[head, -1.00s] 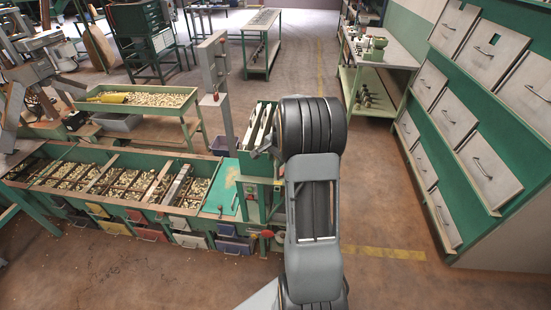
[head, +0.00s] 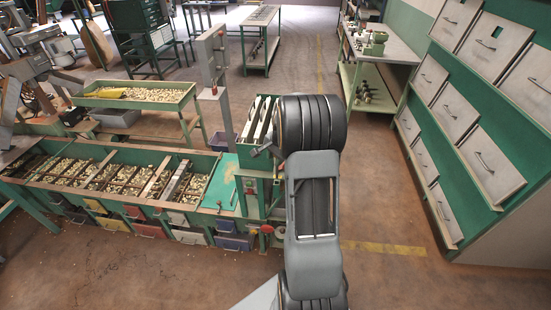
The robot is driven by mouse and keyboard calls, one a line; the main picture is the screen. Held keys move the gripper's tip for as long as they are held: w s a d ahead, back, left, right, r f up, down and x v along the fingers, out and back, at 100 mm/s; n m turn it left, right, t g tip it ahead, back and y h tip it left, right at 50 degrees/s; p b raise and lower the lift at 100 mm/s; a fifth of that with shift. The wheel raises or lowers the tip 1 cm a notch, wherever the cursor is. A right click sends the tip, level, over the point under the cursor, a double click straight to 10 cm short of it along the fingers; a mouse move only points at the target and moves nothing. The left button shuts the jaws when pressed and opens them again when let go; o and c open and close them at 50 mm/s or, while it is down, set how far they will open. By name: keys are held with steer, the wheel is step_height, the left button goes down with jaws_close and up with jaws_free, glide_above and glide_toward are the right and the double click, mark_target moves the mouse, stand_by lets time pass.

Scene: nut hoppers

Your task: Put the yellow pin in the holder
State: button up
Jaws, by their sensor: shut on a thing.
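My arm rises in the middle of the head view, and its grey link and black wrist cover what lies behind them. I cannot make out my gripper's fingertips; they appear hidden behind the wrist. A small dark piece juts left from beside the wrist, and I cannot tell whether it belongs to my gripper. I cannot pick out the yellow pin or its holder. A green stand (head: 258,122) with pale slats is just left of my wrist, partly covered by it.
A long green hopper bench (head: 112,206) with nut-filled compartments and coloured bins spans the left. Behind it stands a nut tray (head: 192,97) with a yellow scoop (head: 112,93). A workbench (head: 395,55) and a drawer cabinet (head: 498,203) are right. Open floor (head: 380,200) lies between.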

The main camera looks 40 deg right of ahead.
steer(key=shift+f+b, duration=0.4)
steer(key=shift+f, duration=0.15)
stand_by(0.9)
steer(key=shift+f+b, duration=0.35)
steer(key=shift+f, duration=0.05)
steer(key=shift+f+b, duration=0.35)
steer(key=shift+f, duration=0.15)
stand_by(1.1)
steer(key=shift+s+b+x, duration=0.25)
steer(key=shift+b+x, duration=0.55)
steer(key=shift+x, duration=0.3)
steer(key=shift+s+b+x, duration=0.2)
steer(key=shift+b+x, duration=0.65)
steer(key=shift+x, duration=0.25)
steer(key=shift+s+b+x, duration=0.25)
steer(key=shift+b+x, duration=0.55)
steer(key=shift+x, duration=0.3)
steer(key=shift+d+f, duration=0.1)
steer(key=shift+f, duration=0.3)
steer(key=o, duration=1.1)
steer(key=v, duration=1.4)
